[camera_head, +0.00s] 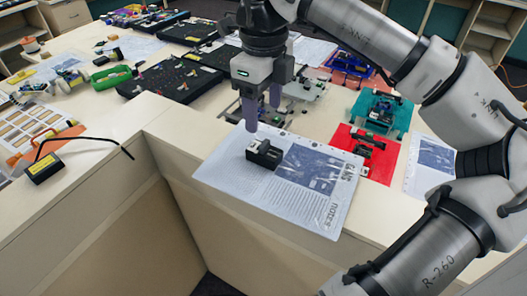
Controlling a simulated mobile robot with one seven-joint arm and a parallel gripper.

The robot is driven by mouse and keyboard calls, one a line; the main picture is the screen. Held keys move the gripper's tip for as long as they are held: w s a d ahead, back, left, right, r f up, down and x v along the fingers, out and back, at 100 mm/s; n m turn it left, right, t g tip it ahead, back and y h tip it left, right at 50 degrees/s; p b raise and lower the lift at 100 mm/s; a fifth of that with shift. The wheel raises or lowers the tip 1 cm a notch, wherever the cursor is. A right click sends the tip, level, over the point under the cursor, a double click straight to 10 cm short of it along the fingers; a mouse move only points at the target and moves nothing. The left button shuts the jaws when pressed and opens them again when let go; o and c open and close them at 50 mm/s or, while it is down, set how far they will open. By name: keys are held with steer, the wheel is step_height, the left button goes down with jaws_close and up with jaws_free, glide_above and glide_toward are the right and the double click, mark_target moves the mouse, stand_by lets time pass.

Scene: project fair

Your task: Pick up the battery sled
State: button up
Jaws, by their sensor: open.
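A small black block with a light grey top part (264,153) lies on a printed sheet in a clear sleeve near the table's front edge; it looks like the battery sled, though its details are too small to be sure. My gripper (262,122) points down above and slightly behind it, with its two purple-grey fingers apart and nothing between them. The fingertips look close over the block but not around it. The sheet (300,205) carries printed text and pictures and lies flat under the block.
A red mat (384,160) and a teal mat (398,108) with small devices lie to the right. Black trays (165,80) of parts stand behind left. A black-and-yellow box (43,168) with a cable sits on the left table. A gap opens below the front edges.

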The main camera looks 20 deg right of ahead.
mark_target(265, 143)
steer(key=f+b, duration=0.1)
steer(key=f, duration=0.2)
steer(key=f+b, duration=0.2)
steer(key=f, duration=0.2)
steer(key=f+b, duration=0.2)
steer(key=f, duration=0.1)
steer(key=shift+w+d+f, duration=0.2)
steer(key=shift+w+f, duration=0.05)
steer(key=shift+r, duration=0.1)
steer(key=shift+c, duration=0.4)
steer(key=c, duration=0.9)
